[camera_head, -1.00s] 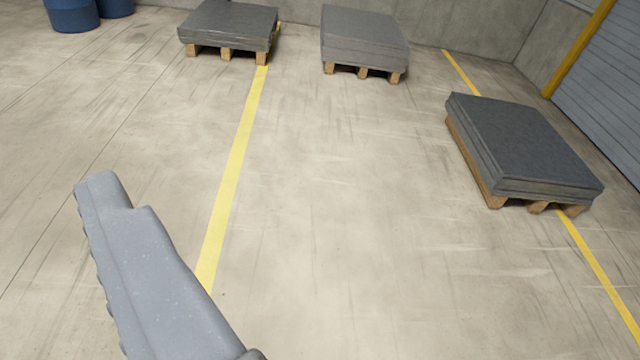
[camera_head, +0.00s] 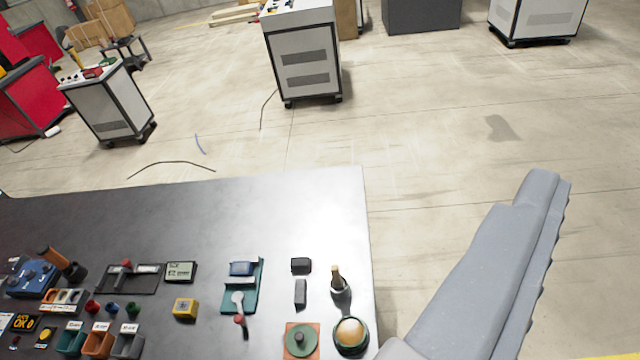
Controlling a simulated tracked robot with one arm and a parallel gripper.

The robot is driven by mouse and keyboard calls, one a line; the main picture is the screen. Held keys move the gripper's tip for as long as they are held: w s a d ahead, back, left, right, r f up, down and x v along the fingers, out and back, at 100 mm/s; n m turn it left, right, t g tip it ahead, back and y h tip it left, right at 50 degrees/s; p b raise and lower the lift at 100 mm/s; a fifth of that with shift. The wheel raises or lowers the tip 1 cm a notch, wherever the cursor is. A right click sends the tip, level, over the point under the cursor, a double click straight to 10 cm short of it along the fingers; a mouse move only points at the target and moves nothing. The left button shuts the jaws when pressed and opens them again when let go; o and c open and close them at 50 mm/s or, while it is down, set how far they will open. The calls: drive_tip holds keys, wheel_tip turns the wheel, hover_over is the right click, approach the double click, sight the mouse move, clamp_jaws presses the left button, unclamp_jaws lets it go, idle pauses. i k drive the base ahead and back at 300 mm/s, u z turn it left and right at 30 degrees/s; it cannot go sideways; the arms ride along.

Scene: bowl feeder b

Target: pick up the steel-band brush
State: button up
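A dark-topped bench (camera_head: 290,210) fills the lower left of the view, with small items along its near part. I cannot tell for sure which is the steel-band brush. A short upright piece with a wooden tip and dark base (camera_head: 339,282) stands near the bench's right edge. A tool with an orange-brown handle and dark head (camera_head: 62,263) lies at the far left. One grey finger of my gripper (camera_head: 500,265) shows at lower right, over the floor, right of the bench and apart from these items. The other finger is not seen, so its opening is unclear.
A round amber-topped dish (camera_head: 350,336), an orange square with a green disc (camera_head: 301,341), a green tray (camera_head: 254,290) and small coloured bins (camera_head: 100,341) crowd the bench's near part. Its far part is bare. Wheeled cabinets (camera_head: 303,60) stand beyond on open floor.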

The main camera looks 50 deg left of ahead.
sight(338, 283)
drive_tip(key=u, duration=0.95)
